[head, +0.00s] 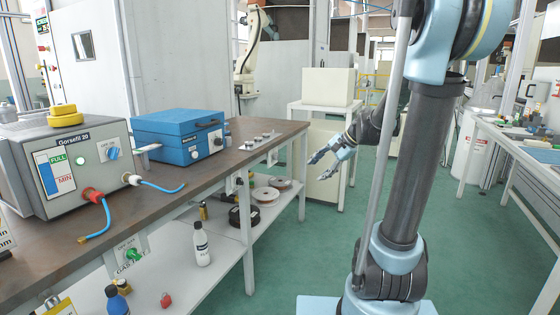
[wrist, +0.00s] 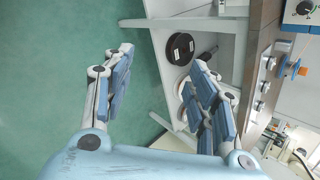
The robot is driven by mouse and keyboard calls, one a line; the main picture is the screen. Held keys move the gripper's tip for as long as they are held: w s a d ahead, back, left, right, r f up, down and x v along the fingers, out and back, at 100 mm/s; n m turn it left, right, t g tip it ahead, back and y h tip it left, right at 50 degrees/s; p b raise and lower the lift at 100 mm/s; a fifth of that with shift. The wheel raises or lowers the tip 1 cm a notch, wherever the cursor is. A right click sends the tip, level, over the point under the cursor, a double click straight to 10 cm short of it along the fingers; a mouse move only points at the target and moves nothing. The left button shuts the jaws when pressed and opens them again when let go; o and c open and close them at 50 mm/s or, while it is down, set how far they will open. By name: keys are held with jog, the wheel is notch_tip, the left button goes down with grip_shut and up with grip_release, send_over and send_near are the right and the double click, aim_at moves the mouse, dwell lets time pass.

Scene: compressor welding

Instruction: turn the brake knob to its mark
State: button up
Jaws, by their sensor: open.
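My gripper (head: 325,168) is open and empty, in the aisle beyond the far end of the bench, apart from everything. In the wrist view its two fingers (wrist: 163,60) are spread, with floor and the bench's lower shelf behind them. I cannot tell which control is the brake knob. A blue knob (head: 113,153) sits on the grey Gorsefil 20 unit (head: 62,200). A green knob (head: 133,254) sits on a plate under the bench's front edge. Several small round fittings line the bench's far end, also in the wrist view (wrist: 265,86).
The bench (head: 150,205) runs along the left. Its lower shelf (head: 222,262) holds bottles, a black spool (head: 240,217) and pale spools (head: 266,194). A white cabinet (head: 328,88) stands behind the gripper. Another table (head: 520,160) is at right. Green floor between is clear.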

jog(key=w+a+m+y, duration=0.3)
jog(key=w+m, duration=0.1)
jog(key=w, duration=0.9)
jog(key=m+t+y, duration=0.3)
jog(key=m+y, duration=0.4)
jog(key=m, duration=0.2)
send_near(279, 156)
jog(key=x, duration=0.9)
jog(key=shift+s+a+f, duration=0.15)
jog(key=shift+a, duration=0.05)
jog(key=c, duration=1.1)
